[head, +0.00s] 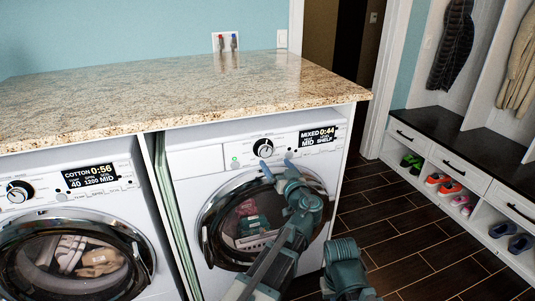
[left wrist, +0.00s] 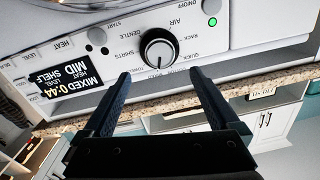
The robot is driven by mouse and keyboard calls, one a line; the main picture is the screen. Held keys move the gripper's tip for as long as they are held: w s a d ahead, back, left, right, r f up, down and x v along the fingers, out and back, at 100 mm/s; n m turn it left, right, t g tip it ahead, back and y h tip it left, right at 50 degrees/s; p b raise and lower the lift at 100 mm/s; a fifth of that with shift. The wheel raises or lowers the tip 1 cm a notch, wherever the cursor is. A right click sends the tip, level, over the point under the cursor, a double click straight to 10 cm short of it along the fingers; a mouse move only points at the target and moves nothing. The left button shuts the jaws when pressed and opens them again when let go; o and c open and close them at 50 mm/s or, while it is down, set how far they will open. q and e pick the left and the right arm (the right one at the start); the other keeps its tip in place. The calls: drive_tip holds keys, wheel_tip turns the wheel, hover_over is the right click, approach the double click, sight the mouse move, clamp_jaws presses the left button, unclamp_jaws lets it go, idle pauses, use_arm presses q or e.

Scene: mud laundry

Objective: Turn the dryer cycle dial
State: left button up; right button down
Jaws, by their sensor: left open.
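The dryer (head: 180,163) is the white machine on the right under the counter. Its black cycle dial (head: 263,148) sits on the upper panel, left of a display reading MIXED 0:44. My left gripper (head: 277,168) is open and empty, just below and slightly right of the dial. My right gripper does not show.
A second machine (head: 115,195) with a COTTON 0:56 display stands on the left. A granite counter (head: 170,95) overhangs both machines. The dryer's round door (head: 207,222) is shut below the dial. A shoe bench (head: 455,135) is at right, with open dark floor before it.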

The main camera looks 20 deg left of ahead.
sight(266, 151)
use_arm(q)
drive_tip(key=x, duration=0.8)
drive_tip(key=shift+a, duration=0.1)
drive_tip(key=shift+c, duration=0.2)
drive_tip(key=c, duration=1.3)
drive_tip(key=shift+c, duration=0.2)
